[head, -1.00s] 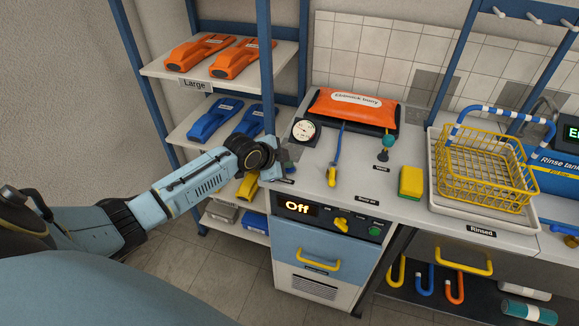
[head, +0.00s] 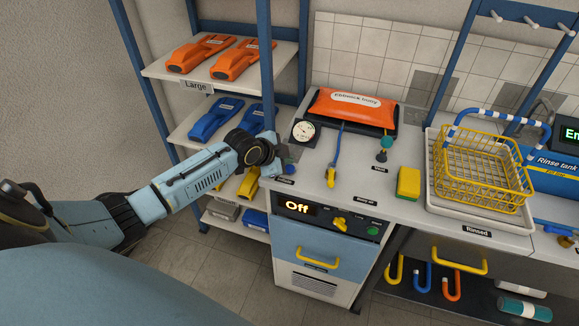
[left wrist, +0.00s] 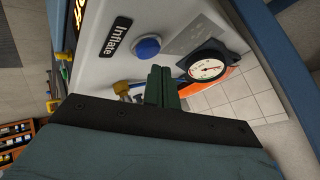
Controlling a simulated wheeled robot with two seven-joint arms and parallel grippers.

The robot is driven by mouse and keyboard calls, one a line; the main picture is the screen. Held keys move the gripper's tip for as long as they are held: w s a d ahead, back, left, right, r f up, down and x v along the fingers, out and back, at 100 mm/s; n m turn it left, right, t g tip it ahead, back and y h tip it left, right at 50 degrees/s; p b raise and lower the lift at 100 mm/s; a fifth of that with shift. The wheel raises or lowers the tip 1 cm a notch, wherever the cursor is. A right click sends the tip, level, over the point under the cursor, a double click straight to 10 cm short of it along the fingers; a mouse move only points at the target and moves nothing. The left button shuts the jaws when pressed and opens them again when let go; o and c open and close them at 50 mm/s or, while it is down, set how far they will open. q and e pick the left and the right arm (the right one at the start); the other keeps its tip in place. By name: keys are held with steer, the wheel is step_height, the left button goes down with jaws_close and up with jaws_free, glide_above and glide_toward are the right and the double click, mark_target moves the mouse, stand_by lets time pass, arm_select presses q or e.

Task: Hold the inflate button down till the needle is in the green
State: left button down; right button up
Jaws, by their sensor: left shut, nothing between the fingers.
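The round blue inflate button (left wrist: 147,46) shows in the left wrist view beside the black "Inflate" label (left wrist: 117,37). My left gripper (left wrist: 162,72) is shut and empty. Its fingertips appear close to the button but to one side of it, not over it. My right gripper is not in view.
An orange bag (head: 350,108) lies behind the gauge. A blue-and-yellow hose tool (head: 333,165), a green-topped valve (head: 385,146) and a yellow sponge (head: 408,184) are to the right. A blue shelf post (head: 266,80) rises close behind my left gripper.

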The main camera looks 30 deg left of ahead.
arm_select(q)
steer(key=shift+r+p, duration=2.4)
steer(key=shift+r, duration=0.2)
steer(key=shift+f, duration=0.1)
steer(key=shift+d+f, duration=0.1)
